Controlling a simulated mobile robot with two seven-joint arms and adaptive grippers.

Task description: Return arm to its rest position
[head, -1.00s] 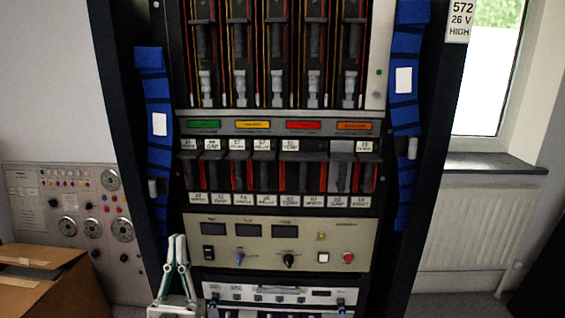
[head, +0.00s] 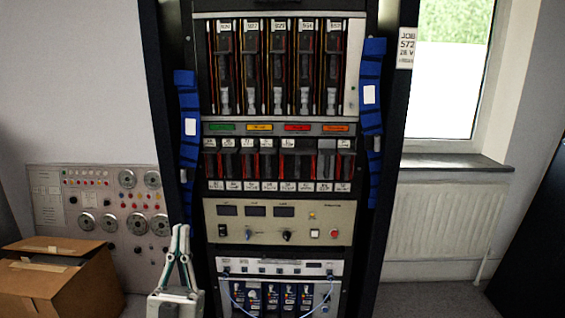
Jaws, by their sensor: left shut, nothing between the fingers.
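My left gripper (head: 180,238) comes up from the bottom edge in the head view, left of centre. Its two slim grey-green fingers meet at the tips, with nothing between them. It shows in front of the lower left part of the equipment rack (head: 148,60), beside the control panel (head: 335,212) with dark displays, knobs and a red button. I cannot tell the gap in depth between the fingertips and the rack. My right gripper is not in view.
A cardboard box (head: 40,295) and a grey instrument panel (head: 60,215) stand at the left. Blue cable bundles (head: 187,100) hang on both sides of the rack. Blue leads (head: 237,303) loop below. A radiator (head: 440,220) is under the window at the right.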

